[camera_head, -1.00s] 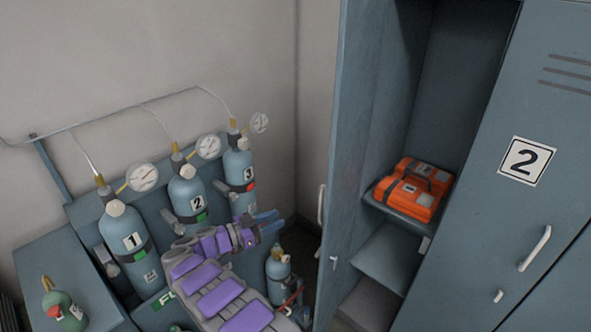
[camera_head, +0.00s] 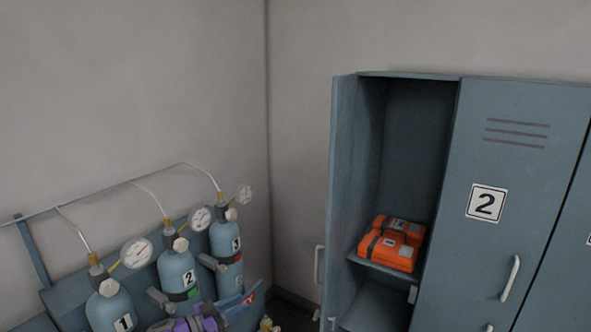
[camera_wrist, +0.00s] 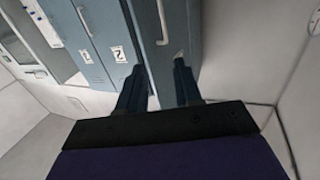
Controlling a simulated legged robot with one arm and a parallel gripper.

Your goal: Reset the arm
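My gripper (camera_head: 238,302) shows at the bottom edge of the head view, in front of the cylinder marked 3, with part of my purple arm beside it. Most of the arm is out of the picture. In the wrist view my gripper (camera_wrist: 158,66) has its two dark blue fingers apart, with nothing seen held between them. Past the fingers are blue-grey locker fronts and handles, tilted in that view. A label with a 2 (camera_wrist: 118,53) shows just left of the fingers.
Gas cylinders marked 1 (camera_head: 110,308), 2 (camera_head: 177,270) and 3 (camera_head: 225,243) stand along the left wall with gauges and pipes. An open locker (camera_head: 368,135) holds an orange case (camera_head: 392,243) on a shelf. The locker marked 2 (camera_head: 510,160) is shut.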

